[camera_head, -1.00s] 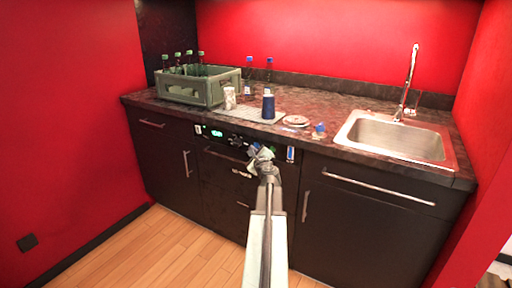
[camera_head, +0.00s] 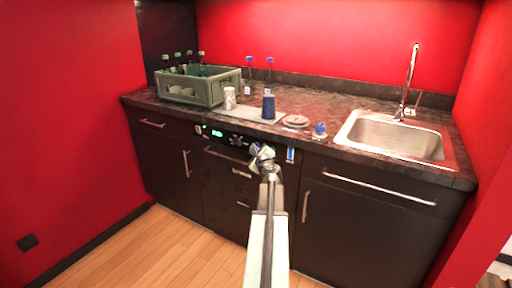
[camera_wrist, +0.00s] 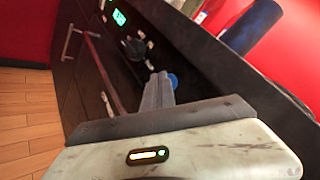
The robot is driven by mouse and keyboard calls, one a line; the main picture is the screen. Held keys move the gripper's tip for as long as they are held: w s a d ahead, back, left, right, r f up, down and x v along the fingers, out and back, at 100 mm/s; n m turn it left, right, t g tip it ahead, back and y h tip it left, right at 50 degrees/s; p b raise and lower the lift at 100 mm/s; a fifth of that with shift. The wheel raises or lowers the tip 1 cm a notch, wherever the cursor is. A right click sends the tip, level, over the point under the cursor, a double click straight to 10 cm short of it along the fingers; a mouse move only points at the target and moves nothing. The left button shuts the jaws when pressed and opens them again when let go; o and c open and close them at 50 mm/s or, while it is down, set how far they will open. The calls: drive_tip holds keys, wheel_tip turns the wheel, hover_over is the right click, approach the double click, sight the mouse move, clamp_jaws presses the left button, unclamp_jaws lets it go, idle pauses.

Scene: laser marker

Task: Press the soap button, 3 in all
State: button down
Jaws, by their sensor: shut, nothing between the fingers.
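The black control panel (camera_head: 233,138) on the cabinet front has a green lit display (camera_head: 217,134) and dark knobs; the display (camera_wrist: 118,17) and a knob (camera_wrist: 136,47) also show in the wrist view. A round blue button (camera_wrist: 173,80) shows just beyond my fingertips, partly hidden by them; I cannot read any label on it. My gripper (camera_wrist: 160,79) is shut and empty, pointing at the panel close to that button. Whether it touches the button cannot be told. In the head view my gripper (camera_head: 262,151) covers the panel's right part.
On the counter (camera_head: 300,101) stand a green bottle crate (camera_head: 205,90), a white patterned cup (camera_head: 229,98), a dark blue cylinder (camera_head: 268,107), a plate (camera_head: 296,121) and a small blue-topped item (camera_head: 319,130). A sink (camera_head: 390,136) is right. Drawer handles jut below the panel.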

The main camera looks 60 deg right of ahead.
idle(0.5)
drive_tip(key=shift+a, duration=0.7)
drive_tip(key=shift+a, duration=0.1)
drive_tip(key=shift+a, duration=2.4)
idle(0.5)
drive_tip(key=a, duration=0.3)
drive_tip(key=shift+a, duration=0.4)
drive_tip(key=shift+d, duration=0.15)
drive_tip(key=d, duration=0.8)
drive_tip(key=shift+d, duration=0.3)
